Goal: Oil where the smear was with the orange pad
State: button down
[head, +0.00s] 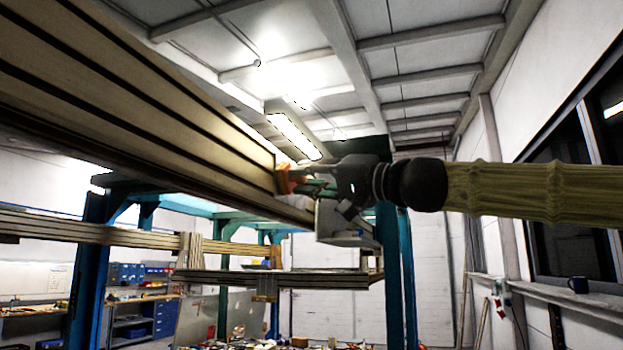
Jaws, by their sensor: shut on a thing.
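My gripper (312,184) is shut on the orange pad (288,178). The pad is at the right end of the long slotted beam (140,110) that runs across the upper left. The pad appears to be against the beam's side face, but I cannot tell whether it touches. My arm reaches in from the right in a tan sleeve. No smear or oil can be made out on the beam; the part behind the pad and gripper is hidden.
Blue-green gantry posts (88,270) stand below the beam. A lower beam (270,279) crosses behind. Shelves with blue bins (128,273) are at the far left. Clutter lies along the bottom.

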jog(key=shift+w, duration=0.1)
jog(key=w+d, duration=0.2)
jog(key=w, duration=0.5)
jog(key=shift+w+d, duration=0.25)
dwell(0.6)
jog(key=shift+w, duration=0.1)
jog(key=w, duration=0.1)
jog(key=w+d, duration=0.1)
jog(key=w, duration=0.1)
jog(key=shift+w+d+f, duration=0.1)
jog(key=shift+w+d, duration=0.05)
jog(key=shift+w, duration=0.1)
jog(key=shift+s, duration=0.1)
jog(key=s+a+b, duration=0.2)
jog(key=s+b, duration=0.2)
jog(key=s, duration=0.3)
jog(key=shift+s+a, duration=0.3)
dwell(0.8)
